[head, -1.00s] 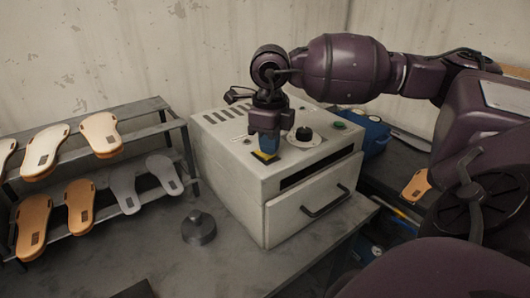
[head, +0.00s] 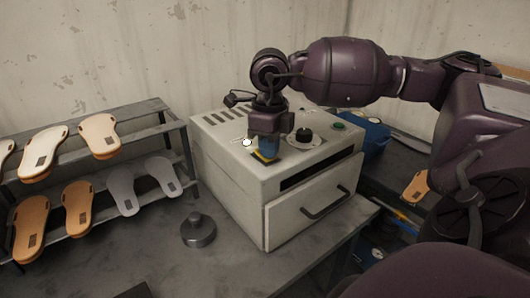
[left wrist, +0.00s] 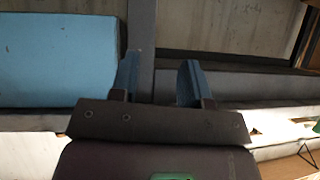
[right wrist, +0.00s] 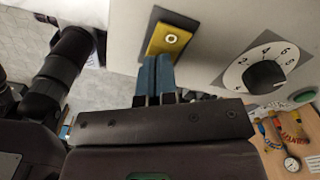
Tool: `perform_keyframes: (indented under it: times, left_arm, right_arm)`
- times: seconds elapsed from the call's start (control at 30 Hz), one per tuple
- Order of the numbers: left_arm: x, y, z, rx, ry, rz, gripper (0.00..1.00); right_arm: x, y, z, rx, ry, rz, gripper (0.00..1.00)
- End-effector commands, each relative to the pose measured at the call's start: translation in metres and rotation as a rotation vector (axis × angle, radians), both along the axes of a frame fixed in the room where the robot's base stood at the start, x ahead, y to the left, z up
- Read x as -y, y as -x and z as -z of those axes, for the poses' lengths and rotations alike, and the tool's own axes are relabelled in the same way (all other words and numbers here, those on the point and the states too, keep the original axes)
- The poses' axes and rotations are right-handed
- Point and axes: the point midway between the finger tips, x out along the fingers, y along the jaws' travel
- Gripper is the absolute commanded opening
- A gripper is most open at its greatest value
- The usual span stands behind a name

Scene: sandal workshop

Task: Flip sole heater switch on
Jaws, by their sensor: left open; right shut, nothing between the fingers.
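The sole heater (head: 225,165) is a pale box on the bench in the head view. A yellow switch plate (right wrist: 168,39) on its top carries a small round metal switch tip, seen nearly end-on in the right wrist view. My right gripper (right wrist: 158,62) is shut and empty, its blue fingertips at the plate's near end. In the head view the right gripper (head: 267,153) points down and hides most of the plate and the switch lever. A bright white round spot (head: 247,142) shows just left of it. My left gripper (left wrist: 160,75) is open and empty, outside the head view.
A black dial (head: 304,136) on a white scale and a green button (head: 338,126) sit right of the switch. The drawer handle (head: 325,203) is on the front. A dark round weight (head: 198,230) and a sandal rack (head: 150,140) stand left.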

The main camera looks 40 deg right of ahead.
Motion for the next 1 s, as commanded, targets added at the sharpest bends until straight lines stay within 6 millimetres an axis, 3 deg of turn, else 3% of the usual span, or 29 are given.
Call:
perform_keyframes:
  times: [1.0]
  left_arm:
    - [0.001,-0.009,-0.040,0.026,0.000,0.003,0.43]
  right_arm:
    - [0.000,0.000,-0.066,0.001,0.000,0.000,0.00]
